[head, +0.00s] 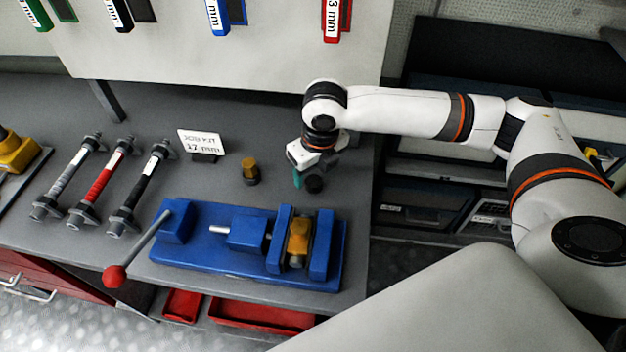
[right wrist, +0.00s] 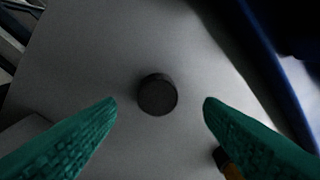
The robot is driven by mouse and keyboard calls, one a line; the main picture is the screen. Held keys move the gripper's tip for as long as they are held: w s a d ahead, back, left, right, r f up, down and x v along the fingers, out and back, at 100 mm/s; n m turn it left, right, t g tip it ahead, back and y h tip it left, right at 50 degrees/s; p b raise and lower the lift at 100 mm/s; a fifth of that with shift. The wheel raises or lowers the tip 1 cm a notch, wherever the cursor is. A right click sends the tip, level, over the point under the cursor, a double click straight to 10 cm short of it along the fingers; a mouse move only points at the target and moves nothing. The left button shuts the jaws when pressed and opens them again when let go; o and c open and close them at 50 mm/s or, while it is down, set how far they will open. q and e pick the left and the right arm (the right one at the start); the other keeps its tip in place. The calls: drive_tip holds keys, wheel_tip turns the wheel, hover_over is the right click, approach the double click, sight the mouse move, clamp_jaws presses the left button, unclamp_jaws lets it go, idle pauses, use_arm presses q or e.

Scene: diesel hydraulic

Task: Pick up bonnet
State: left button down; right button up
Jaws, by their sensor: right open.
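A small dark round cap (head: 314,184), which seems to be the bonnet, sits on the grey bench top behind the blue vise. In the right wrist view the same cap (right wrist: 157,94) shows from above as a dark short cylinder, between the lines of the two fingers. My right gripper (head: 303,181) points down over the bench just beside and above the cap. Its teal fingers are spread apart and empty, and no contact with the cap shows. My left gripper is not in view.
A brass-and-black fitting (head: 250,171) stands left of the gripper. The blue vise (head: 200,250) with its red-knobbed handle holds a brass part (head: 298,240) in front. The bench's right edge is close.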

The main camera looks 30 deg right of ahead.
sight(313, 181)
wheel_tip(313, 181, down, 2)
drive_tip(key=shift+d+f, duration=0.15)
drive_tip(key=shift+f, duration=0.05)
drive_tip(key=shift+w+f, duration=0.15)
drive_tip(key=shift+f, duration=0.2)
drive_tip(key=shift+c, duration=0.5)
drive_tip(key=c, duration=1)
drive_tip(key=shift+o, duration=0.2)
drive_tip(key=shift+r, duration=0.1)
